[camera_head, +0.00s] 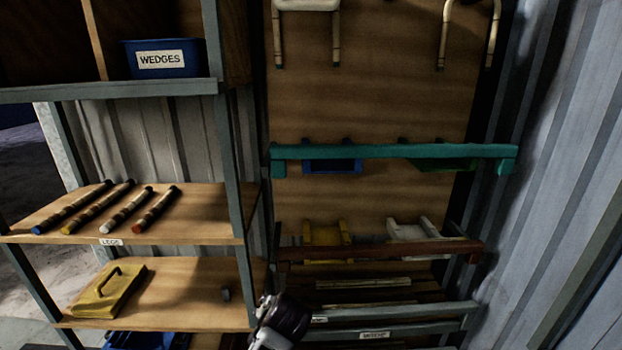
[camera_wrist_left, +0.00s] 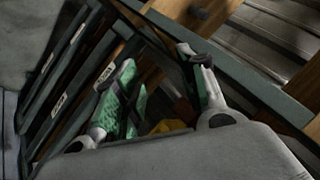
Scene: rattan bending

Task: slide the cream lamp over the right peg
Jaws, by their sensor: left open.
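I cannot make out a cream lamp or a right peg for certain in either view. Two cream curved pieces, one at the left (camera_head: 307,5) and one at the right (camera_head: 470,8), show at the top of the wooden board, cut off by the picture's edge. My left gripper (camera_wrist_left: 157,60) is open in the left wrist view, its two fingers well apart, with nothing seen between the tips. Part of my arm shows at the bottom of the head view. My right gripper is not in view.
A teal bar (camera_head: 395,151) crosses the board above a red-brown bar (camera_head: 380,249). Left shelving holds a blue WEDGES bin (camera_head: 160,72), several dark rods (camera_head: 70,208) and a yellow handled block (camera_head: 108,292). A corrugated metal wall (camera_head: 570,150) stands at right.

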